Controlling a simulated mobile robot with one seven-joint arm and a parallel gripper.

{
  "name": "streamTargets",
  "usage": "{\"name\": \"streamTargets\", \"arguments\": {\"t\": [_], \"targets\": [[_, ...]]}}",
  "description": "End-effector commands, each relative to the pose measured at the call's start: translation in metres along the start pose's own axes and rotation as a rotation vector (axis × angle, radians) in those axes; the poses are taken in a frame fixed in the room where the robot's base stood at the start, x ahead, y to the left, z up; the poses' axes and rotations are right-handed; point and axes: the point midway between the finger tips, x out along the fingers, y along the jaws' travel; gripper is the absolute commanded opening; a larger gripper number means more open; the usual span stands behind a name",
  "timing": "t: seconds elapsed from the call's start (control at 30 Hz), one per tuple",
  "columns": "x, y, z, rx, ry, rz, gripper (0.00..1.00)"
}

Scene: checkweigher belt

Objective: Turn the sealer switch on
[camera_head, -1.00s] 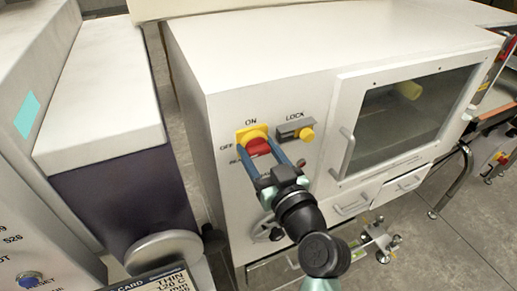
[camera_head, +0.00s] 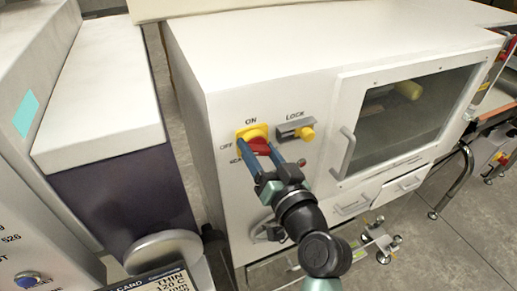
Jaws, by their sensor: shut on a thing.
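The sealer switch is a red rotary knob (camera_head: 261,149) on a yellow plate (camera_head: 252,132), on the front of the white cabinet. ON is printed above it and OFF to its left. My gripper (camera_head: 257,152) reaches up from below right, with its two blue fingers on either side of the red knob. It is shut on the knob. The fingers hide part of the knob and the print below it, and which mark the knob points at is hard to tell.
A LOCK fitting with a yellow knob (camera_head: 307,134) sits just right of the switch. Further right is a windowed door with a handle (camera_head: 347,153). A white-topped dark unit (camera_head: 110,185) stands close on the left, with a narrow gap between it and the cabinet.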

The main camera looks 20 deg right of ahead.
Motion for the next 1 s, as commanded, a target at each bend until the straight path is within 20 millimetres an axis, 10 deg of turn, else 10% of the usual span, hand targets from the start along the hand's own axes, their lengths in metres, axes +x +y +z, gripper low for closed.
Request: {"name": "streamTargets", "arguments": {"t": [1.0], "targets": [[-0.0002, -0.0001, -0.0018, 0.936, 0.001, 0.002, 0.03]]}}
